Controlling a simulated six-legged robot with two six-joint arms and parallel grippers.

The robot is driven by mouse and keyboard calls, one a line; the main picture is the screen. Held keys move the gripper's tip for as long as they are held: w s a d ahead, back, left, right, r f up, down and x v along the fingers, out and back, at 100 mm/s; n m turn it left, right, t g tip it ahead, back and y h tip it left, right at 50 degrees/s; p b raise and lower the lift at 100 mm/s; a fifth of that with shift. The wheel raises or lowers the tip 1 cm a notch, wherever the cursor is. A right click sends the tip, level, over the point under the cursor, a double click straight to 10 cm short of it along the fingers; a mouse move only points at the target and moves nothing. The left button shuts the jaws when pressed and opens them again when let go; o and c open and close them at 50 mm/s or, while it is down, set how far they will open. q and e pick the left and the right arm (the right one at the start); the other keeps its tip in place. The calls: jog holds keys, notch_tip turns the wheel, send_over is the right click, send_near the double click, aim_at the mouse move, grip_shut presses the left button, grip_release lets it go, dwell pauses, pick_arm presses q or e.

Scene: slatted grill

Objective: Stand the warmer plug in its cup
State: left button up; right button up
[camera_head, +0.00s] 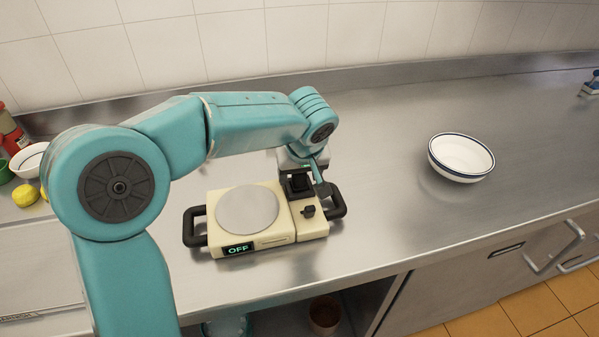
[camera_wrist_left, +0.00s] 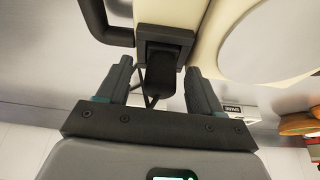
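The cream warmer (camera_head: 268,240) stands on the steel counter, with a round grey plate and a display reading OFF. A square black cup (camera_head: 298,185) sits at its back right corner; it also shows in the wrist view (camera_wrist_left: 165,38). A dark block, which looks like the warmer plug (camera_wrist_left: 162,78), shows at the cup between my fingers; I cannot tell how deep it sits. My left gripper (camera_head: 306,174) is over the cup. In the wrist view its fingers (camera_wrist_left: 160,80) are apart, one on each side of the dark block, with gaps visible. My right gripper is out of view.
Black side handles (camera_head: 337,203) stick out from the warmer, and a small black knob (camera_head: 308,211) is in front of the cup. A white bowl (camera_head: 461,157) stands to the right. Yellow fruit (camera_head: 26,195) and jars are at far left. The counter between warmer and bowl is clear.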

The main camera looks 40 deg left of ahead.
pick_arm(q)
jog(key=shift+r, duration=0.1)
jog(key=p+v, duration=0.1)
jog(key=v, duration=1.5)
